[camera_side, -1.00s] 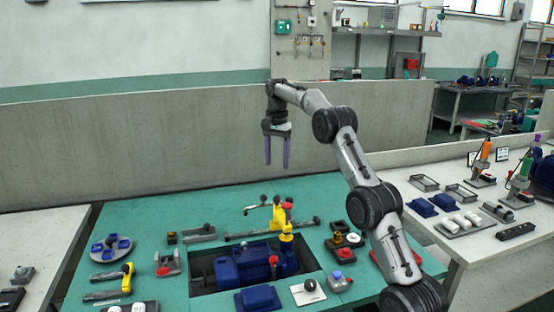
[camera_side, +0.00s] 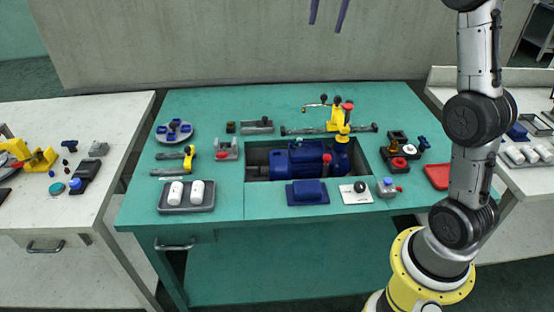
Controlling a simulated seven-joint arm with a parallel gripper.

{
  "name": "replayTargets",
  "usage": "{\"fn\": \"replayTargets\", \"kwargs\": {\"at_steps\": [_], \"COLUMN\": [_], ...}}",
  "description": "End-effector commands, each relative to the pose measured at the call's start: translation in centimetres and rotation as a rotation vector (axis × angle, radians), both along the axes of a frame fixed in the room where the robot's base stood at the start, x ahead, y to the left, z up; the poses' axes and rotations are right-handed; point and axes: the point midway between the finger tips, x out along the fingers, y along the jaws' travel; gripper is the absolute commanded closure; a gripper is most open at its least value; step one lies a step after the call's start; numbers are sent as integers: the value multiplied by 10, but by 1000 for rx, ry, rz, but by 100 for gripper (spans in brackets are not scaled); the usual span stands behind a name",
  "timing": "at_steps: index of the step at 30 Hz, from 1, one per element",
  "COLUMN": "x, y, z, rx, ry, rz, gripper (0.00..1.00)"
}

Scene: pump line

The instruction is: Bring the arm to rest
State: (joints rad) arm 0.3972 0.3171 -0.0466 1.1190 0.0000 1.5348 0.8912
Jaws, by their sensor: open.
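My gripper (camera_side: 328,14) shows only by its two purple fingers at the top edge of the side view. The fingers are apart with nothing between them, and the gripper is high above the back of the green table (camera_side: 230,258). The gripper's body and wrist are out of the picture. My arm rises at the right side of the view. A blue motor (camera_side: 297,160) sits in the recess of the green table, well below the gripper.
A yellow clamp (camera_side: 339,119) stands behind the motor. A tray with white cylinders (camera_side: 187,195), a round grey plate (camera_side: 174,132) and a red tray (camera_side: 437,176) lie on the green table. White benches stand left (camera_side: 60,118) and right. A grey wall (camera_side: 230,45) stands behind.

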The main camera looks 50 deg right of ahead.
Motion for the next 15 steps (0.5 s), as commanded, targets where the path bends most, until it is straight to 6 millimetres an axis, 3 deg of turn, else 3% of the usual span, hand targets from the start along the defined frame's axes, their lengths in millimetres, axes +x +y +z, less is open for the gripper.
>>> {"fn": "replayTargets", "kwargs": {"at_steps": [1,3,8,15], "x": [-14,-33,-80,-160], "y": [21,45,93,146], "z": [11,21,29,6], "rx": [-12,-28,-69,-140], "ry": [-19,-42,-92,-160], "rz": [49,116,283,561], "gripper": [34,34,34,34]}}
